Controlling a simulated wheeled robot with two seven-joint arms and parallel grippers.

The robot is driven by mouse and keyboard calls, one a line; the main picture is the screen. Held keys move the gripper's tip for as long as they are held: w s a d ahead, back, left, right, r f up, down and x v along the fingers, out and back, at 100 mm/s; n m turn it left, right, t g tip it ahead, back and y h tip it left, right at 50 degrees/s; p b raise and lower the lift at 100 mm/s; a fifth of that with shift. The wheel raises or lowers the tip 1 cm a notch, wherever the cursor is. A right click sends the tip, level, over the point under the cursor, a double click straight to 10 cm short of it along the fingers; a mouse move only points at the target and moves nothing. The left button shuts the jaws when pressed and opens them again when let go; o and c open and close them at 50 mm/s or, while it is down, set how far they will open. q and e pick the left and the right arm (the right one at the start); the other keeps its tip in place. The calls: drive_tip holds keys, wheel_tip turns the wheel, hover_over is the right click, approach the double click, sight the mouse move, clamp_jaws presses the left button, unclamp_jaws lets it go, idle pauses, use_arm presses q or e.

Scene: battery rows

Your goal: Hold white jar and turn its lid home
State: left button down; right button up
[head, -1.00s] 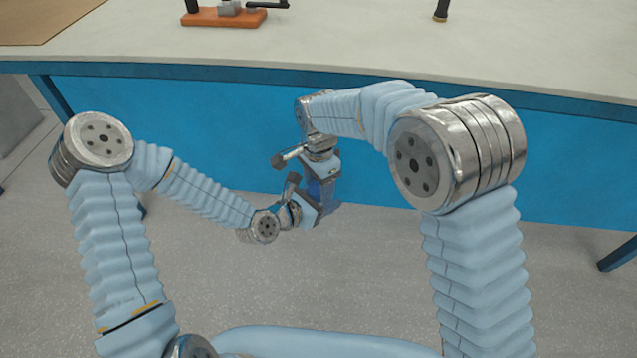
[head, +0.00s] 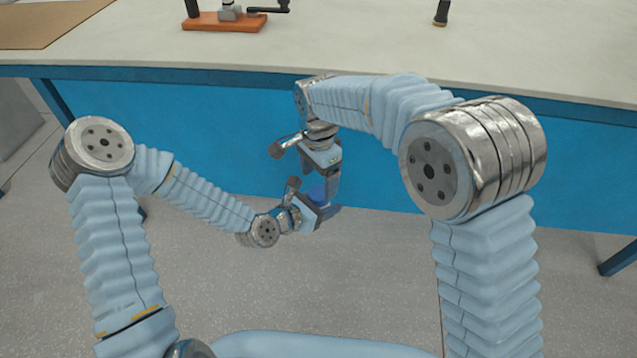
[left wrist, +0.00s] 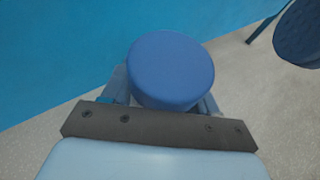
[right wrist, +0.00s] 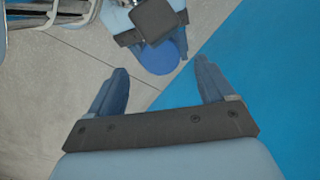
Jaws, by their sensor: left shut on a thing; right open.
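A round blue lid (left wrist: 171,68) shows from above in the left wrist view, between the fingers of my left gripper (left wrist: 163,97). The left gripper (head: 322,211) is shut on the jar; no white jar wall shows, as the lid and fingers hide the body. The lid also shows in the right wrist view (right wrist: 160,57), beyond the fingertips of my right gripper (right wrist: 160,70). The right gripper (head: 332,180) is open and empty, above the left one and apart from the lid. Whether the lid sits fully down cannot be told.
A pale-topped bench (head: 370,45) with a blue front stands beyond my arms. On it are an orange-based device (head: 225,20), a small dark upright object (head: 441,12) and a brown board (head: 45,20). Both grippers are over open floor before the bench.

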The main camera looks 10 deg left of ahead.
drive_tip(key=shift+r, duration=0.1)
drive_tip(key=shift+c, duration=0.4)
drive_tip(key=n, duration=0.3)
drive_tip(key=n+t, duration=0.1)
drive_tip(key=n, duration=0.1)
drive_tip(key=shift+w+d+r+h, duration=0.3)
drive_tip(key=shift+r+h, duration=0.1)
drive_tip(key=w+d+f+n+h, duration=0.1)
drive_tip(key=w+d+f+n, duration=0.15)
drive_tip(key=d+n, duration=0.35)
drive_tip(key=w+d+f+n+h, duration=0.1)
drive_tip(key=w+d+f+n, duration=0.2)
drive_tip(key=n, duration=0.6)
drive_tip(key=s+a+r+n+y, duration=0.1)
drive_tip(key=s+a+r+n, duration=0.1)
drive_tip(key=n, duration=0.4)
drive_tip(key=s+a+r+n, duration=0.1)
drive_tip(key=a+r+n, duration=0.2)
drive_tip(key=n, duration=0.4)
drive_tip(key=s+a+r+n+g+y, duration=0.1)
drive_tip(key=s+a+r+n, duration=0.1)
drive_tip(key=a+n, duration=0.2)
drive_tip(key=shift+s+r+n+y, duration=0.15)
drive_tip(key=shift+s+n+y, duration=0.15)
drive_tip(key=shift+n, duration=0.9)
drive_tip(key=shift+s+a+r+n, duration=0.15)
drive_tip(key=shift+a+r+n, duration=0.15)
drive_tip(key=shift+n, duration=0.4)
